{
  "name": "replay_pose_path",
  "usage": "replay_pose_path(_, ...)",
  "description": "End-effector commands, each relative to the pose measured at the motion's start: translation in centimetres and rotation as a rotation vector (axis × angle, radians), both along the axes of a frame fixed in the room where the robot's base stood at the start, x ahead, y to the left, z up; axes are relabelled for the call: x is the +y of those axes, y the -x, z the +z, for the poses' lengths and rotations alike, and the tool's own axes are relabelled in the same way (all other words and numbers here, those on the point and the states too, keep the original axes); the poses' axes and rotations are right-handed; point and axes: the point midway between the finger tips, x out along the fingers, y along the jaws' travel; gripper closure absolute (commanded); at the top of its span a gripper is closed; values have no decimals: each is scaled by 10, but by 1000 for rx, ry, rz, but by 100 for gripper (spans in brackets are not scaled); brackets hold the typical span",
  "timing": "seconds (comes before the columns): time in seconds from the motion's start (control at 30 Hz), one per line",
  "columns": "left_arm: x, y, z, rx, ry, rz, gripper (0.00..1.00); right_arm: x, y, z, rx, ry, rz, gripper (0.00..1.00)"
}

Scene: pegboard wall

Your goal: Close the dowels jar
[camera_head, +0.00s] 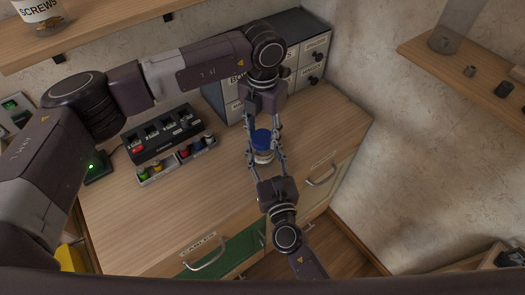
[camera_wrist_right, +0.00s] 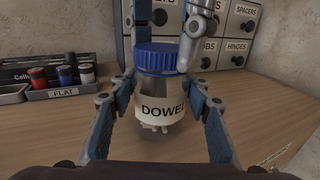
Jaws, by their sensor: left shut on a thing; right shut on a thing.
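The dowels jar (camera_wrist_right: 160,108) is clear, with a white label reading "DOWEL" and a few pale dowels visible at its bottom. It also shows in the head view (camera_head: 263,156), upright between my two grippers. The blue lid (camera_wrist_right: 157,57) sits on the jar's mouth; I cannot tell whether it is screwed tight. It also shows in the head view (camera_head: 262,137). My left gripper (camera_head: 263,128) comes from the far side and is shut on the lid. My right gripper (camera_head: 267,161) comes from the near side and is shut on the jar body.
Labelled drawer cabinets (camera_head: 300,62) stand close behind the jar. A black charger (camera_head: 160,135) and small trays of coloured cells (camera_head: 178,160) lie to the left. The bench top (camera_head: 200,200) is clear in front. A shelf (camera_head: 465,75) is at right.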

Motion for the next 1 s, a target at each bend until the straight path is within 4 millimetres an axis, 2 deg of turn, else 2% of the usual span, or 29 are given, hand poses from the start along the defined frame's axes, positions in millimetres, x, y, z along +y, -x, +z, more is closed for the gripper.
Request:
replay_pose_path(0.17,0,-1,1,-1,0,-130,87,0,0,-1,3,2,0,100)
replay_pose_path(0.7,0,0,1,0,0,-1039,87,-1,0,-2,4,2,0,100)
replay_pose_path(0.87,0,0,1,0,2,-1038,87,-1,0,-2,5,2,0,100)
replay_pose_path(0.9,0,0,1,0,2,-1037,54,-1,0,-2,5,2,0,100)
replay_pose_path(1.0,0,0,1,0,1,-1036,43,-1,1,-3,5,2,0,100)
